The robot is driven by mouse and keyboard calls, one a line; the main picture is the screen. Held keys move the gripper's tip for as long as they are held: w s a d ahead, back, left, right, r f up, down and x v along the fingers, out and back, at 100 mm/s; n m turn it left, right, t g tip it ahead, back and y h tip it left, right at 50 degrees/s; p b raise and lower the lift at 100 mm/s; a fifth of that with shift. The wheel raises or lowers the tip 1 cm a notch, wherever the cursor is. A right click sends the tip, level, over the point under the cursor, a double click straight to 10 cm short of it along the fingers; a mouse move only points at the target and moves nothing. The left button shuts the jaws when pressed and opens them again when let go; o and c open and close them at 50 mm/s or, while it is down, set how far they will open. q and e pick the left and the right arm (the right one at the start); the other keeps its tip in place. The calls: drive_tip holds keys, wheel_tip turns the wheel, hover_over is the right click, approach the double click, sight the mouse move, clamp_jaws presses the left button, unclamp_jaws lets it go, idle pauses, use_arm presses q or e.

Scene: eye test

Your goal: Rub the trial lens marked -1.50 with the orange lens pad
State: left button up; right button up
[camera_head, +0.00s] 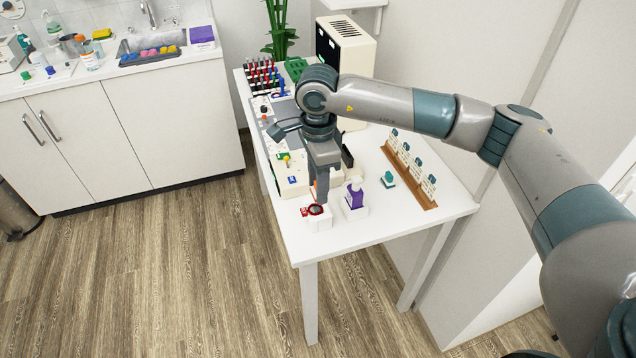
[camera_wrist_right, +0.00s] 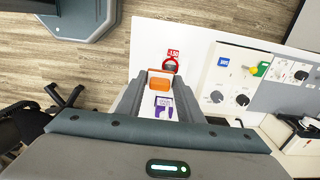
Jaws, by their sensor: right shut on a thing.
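The red-rimmed trial lens (camera_head: 316,210) rests on a small white block at the near left corner of the white table. In the right wrist view the lens (camera_wrist_right: 170,66) lies just beyond my fingertips, with a red tag marked -1.50 (camera_wrist_right: 174,53) beside it. My right gripper (camera_head: 319,194) points down above the lens. It is shut on the orange lens pad (camera_wrist_right: 157,80), which sits between the fingers. Pad and lens look close together; I cannot tell whether they touch. My left gripper is in neither view.
A purple bottle (camera_head: 355,193) on a white stand is close to the right of the gripper. A white device with knobs (camera_wrist_right: 218,88) is beside it. A wooden rack (camera_head: 408,172) and a green item (camera_head: 388,178) stand farther right. The table's near right part (camera_head: 375,228) is bare.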

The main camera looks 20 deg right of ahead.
drive_tip(key=shift+s, duration=0.1)
idle(0.6)
drive_tip(key=shift+s+d+r+n, duration=0.2)
drive_tip(key=shift+s+n, duration=0.3)
drive_tip(key=shift+n, duration=0.4)
drive_tip(key=s+d+r+n, duration=0.1)
drive_tip(key=s+n, duration=0.5)
drive_tip(key=n, duration=0.2)
drive_tip(key=s+d+r+n, duration=0.1)
drive_tip(key=s+r+n, duration=0.1)
drive_tip(key=s+n, duration=0.4)
drive_tip(key=shift+s+d+n, duration=0.3)
drive_tip(key=shift+d+n, duration=0.05)
drive_tip(key=shift+n, duration=0.65)
drive_tip(key=shift+a, duration=0.15)
